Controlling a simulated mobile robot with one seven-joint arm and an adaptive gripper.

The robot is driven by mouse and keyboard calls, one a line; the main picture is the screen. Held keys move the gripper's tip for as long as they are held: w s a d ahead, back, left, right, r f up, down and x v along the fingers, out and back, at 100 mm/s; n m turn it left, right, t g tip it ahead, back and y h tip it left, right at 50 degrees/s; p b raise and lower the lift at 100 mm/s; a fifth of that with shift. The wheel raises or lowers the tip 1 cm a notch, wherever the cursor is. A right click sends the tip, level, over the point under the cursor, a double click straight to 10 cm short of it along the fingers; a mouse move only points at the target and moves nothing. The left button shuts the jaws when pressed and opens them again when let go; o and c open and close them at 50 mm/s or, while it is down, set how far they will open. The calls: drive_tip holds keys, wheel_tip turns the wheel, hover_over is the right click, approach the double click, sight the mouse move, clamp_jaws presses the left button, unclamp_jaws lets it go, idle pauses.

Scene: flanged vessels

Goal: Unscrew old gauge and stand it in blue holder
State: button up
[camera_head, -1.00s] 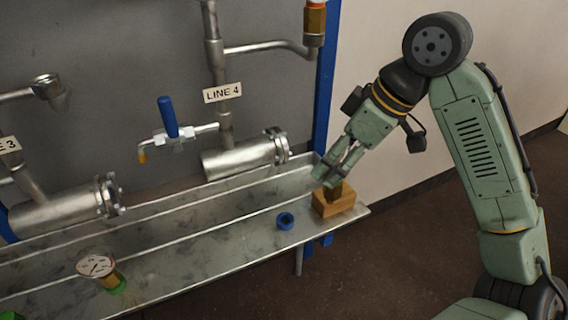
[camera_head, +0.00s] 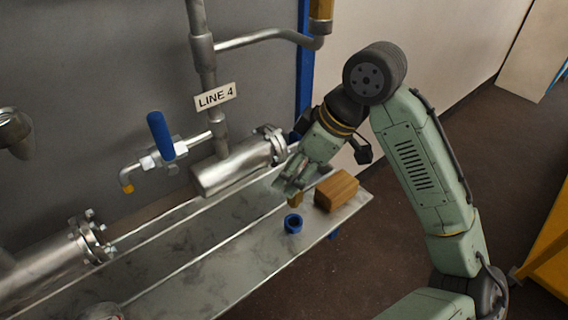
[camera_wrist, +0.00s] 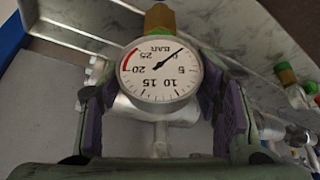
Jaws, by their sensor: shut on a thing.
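My gripper (camera_head: 291,186) is shut on a gauge and holds it above the shelf. In the wrist view the gauge's round white dial (camera_wrist: 160,72) sits between the dark purple finger pads, its markings upside down. Its brass end (camera_wrist: 159,18) shows at the top of that view, and a small brass part (camera_head: 296,199) shows below the fingers in the head view. The blue holder (camera_head: 293,224), a small ring, stands on the shelf just below the gripper in the picture. The gauge appears clear of it; the exact gap cannot be told.
A wooden block (camera_head: 337,190) stands right of the blue holder. The LINE 4 vessel (camera_head: 240,165) with its flange lies behind, beside a blue-handled valve (camera_head: 160,136). Another dial (camera_head: 101,312) is cut off at the lower left. The shelf (camera_head: 215,268) is bare between.

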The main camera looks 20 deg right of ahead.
drive_tip(key=shift+r, duration=0.15)
drive_tip(key=shift+f+b, duration=1.7)
drive_tip(key=shift+f, duration=0.9)
drive_tip(key=shift+f, duration=0.1)
drive_tip(key=shift+f+b, duration=0.75)
drive_tip(key=shift+f, duration=0.5)
drive_tip(key=o, duration=1.5)
drive_tip(key=shift+d, duration=0.1)
drive_tip(key=v, duration=1.2)
